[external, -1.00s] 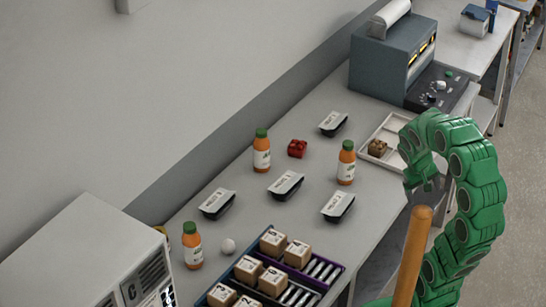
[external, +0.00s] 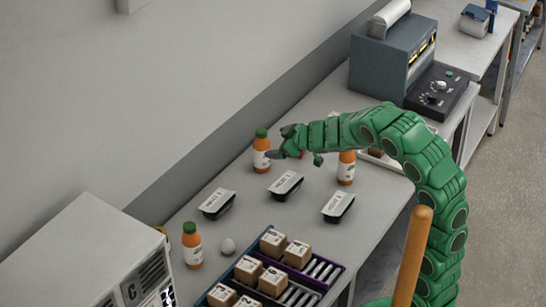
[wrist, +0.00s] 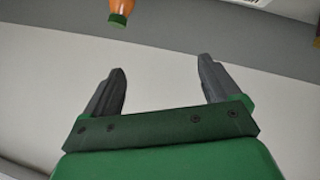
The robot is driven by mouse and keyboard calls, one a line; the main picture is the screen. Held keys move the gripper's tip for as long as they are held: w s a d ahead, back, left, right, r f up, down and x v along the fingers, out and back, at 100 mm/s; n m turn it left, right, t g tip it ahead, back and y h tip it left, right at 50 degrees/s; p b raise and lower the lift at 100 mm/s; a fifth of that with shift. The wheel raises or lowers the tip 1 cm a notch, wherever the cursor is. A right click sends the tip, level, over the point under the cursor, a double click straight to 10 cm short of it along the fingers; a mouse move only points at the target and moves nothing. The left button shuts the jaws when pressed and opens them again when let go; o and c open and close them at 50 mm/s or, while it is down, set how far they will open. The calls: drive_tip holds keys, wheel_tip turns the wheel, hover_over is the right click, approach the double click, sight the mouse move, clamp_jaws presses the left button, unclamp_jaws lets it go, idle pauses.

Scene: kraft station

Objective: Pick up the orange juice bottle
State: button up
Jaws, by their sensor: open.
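Three orange juice bottles with green caps stand upright on the grey table: one at the back (external: 261,158), one right of it (external: 347,172) partly behind my arm, and one at the front left (external: 192,250). My gripper (external: 279,143) is open and empty, close to the right of the back bottle in the external view; contact cannot be told. In the wrist view my open gripper (wrist: 161,66) has nothing between its fingers. One orange bottle (wrist: 121,10) with a green cap shows at the top, beyond the left finger and cut off by the frame.
Black trays with white lids (external: 286,185) lie between the bottles. A grey machine (external: 385,68) stands at the back. The wall (external: 120,130) runs along the left.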

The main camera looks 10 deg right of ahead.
drive_tip(key=s+a+f+n+g+y, duration=0.1)
drive_tip(key=s+a+n+g+y, duration=0.15)
drive_tip(key=a, duration=0.45)
drive_tip(key=s+a+f+n+g+y, duration=0.1)
drive_tip(key=s+a+f+y, duration=0.15)
drive_tip(key=a, duration=0.45)
drive_tip(key=n+g+y, duration=0.2)
drive_tip(key=n+g, duration=0.2)
drive_tip(key=g, duration=0.3)
approach(184, 226)
drive_tip(key=a, duration=0.2)
drive_tip(key=shift+s+a+f, duration=0.15)
drive_tip(key=shift+a+f, duration=1.05)
drive_tip(key=shift+f, duration=0.7)
drive_tip(key=shift+s+a+f, duration=0.15)
drive_tip(key=shift+a+f, duration=1.05)
drive_tip(key=shift+f, duration=0.75)
drive_tip(key=shift+s+a+f, duration=0.15)
drive_tip(key=shift+a+f, duration=1.05)
drive_tip(key=shift+f, duration=0.7)
drive_tip(key=c, duration=1.3)
drive_tip(key=shift+r, duration=0.1)
wheel_tip(184, 226, up, 10)
drive_tip(key=shift+w+r, duration=0.1)
